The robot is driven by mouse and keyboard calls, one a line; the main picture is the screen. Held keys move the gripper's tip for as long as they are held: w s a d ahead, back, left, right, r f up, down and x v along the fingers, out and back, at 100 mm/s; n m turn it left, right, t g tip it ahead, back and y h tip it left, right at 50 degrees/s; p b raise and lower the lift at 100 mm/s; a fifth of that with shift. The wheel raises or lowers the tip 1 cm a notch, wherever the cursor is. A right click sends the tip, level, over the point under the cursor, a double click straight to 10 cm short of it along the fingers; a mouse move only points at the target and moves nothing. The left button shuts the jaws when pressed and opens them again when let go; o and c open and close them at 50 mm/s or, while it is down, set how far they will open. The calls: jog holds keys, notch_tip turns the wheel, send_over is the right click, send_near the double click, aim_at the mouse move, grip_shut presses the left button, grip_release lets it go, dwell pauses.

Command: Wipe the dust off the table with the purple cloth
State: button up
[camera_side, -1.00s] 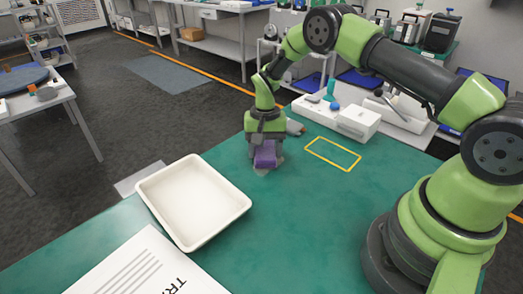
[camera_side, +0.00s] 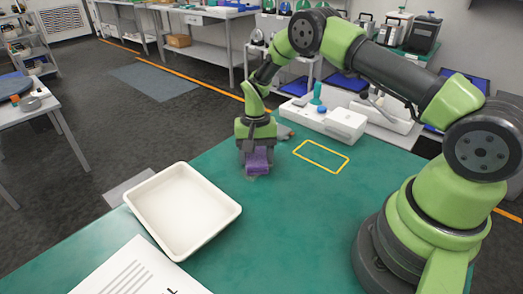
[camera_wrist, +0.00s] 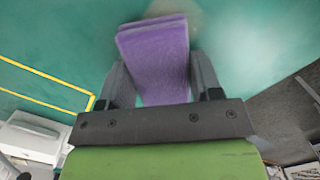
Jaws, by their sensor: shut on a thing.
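The purple cloth (camera_side: 258,160) is a folded block held under my gripper (camera_side: 256,158), low at the green table's surface near its far edge. In the wrist view the cloth (camera_wrist: 156,60) sits between the two dark fingers of my gripper (camera_wrist: 158,82), which are shut on it. The table (camera_side: 290,215) is green. A faint pale patch (camera_wrist: 160,8), perhaps dust, shows beside the cloth in the wrist view. I cannot tell whether the cloth touches the table.
A white tray (camera_side: 225,220) stands left of my gripper, with a printed sheet (camera_side: 130,275) in front of it. A yellow outlined rectangle (camera_side: 341,166) lies to the right. A white device (camera_side: 340,125) stands behind it. The table's middle is clear.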

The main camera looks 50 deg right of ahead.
aim_at(231, 184)
jog(key=shift+a, duration=4.6)
jog(key=shift+d+r, duration=0.1)
jog(key=shift+d, duration=5.95)
jog(key=shift+r, duration=2.9)
